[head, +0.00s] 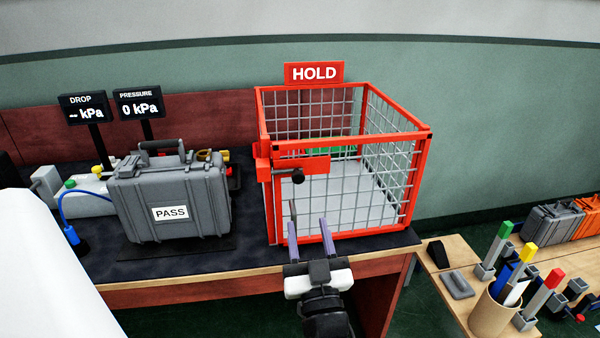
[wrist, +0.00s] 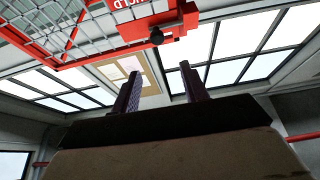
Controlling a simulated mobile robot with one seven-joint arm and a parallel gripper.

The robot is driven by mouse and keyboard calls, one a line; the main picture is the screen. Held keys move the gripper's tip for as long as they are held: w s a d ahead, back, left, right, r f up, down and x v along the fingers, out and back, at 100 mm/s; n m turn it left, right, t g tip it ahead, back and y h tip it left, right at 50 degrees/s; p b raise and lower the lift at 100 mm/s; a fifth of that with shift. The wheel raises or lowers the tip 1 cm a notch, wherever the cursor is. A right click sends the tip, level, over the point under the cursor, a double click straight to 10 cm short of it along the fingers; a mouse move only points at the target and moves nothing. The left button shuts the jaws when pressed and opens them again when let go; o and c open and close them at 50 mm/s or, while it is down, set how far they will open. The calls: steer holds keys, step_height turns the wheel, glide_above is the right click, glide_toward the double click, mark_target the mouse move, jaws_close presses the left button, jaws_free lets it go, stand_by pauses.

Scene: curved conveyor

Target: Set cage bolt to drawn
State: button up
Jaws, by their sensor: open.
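The red wire cage (head: 345,160) stands on the dark bench top under a HOLD sign (head: 314,73). Its bolt is at the front upper left: a red plate (head: 310,165) with a round black knob (head: 298,177). In the wrist view the black knob (wrist: 156,36) sits on the red plate (wrist: 150,22), ahead of and above the fingers. My gripper (head: 309,229) is open and empty in front of the cage, below the knob and apart from it. The fingers (wrist: 158,88) point up toward the cage front. How far the bolt is slid cannot be told.
A grey case (head: 172,195) marked PASS stands left of the cage, with DROP (head: 84,108) and PRESSURE (head: 139,103) displays behind it. A blue hose (head: 72,234) is further left. A wooden table (head: 455,297) with a pen cup (head: 493,312) is at the right.

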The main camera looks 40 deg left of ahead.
mark_target(299, 179)
steer(key=p+x, duration=0.2)
steer(key=x, duration=0.2)
steer(key=p+x, duration=0.2)
steer(key=x, duration=0.2)
steer(key=p+x, duration=0.2)
steer(key=x, duration=0.2)
steer(key=shift+w+f, duration=0.15)
steer(key=shift+f, duration=0.2)
steer(key=shift+x, duration=0.8)
steer(key=shift+w+f, duration=0.1)
steer(key=shift+f, duration=0.05)
jaws_close()
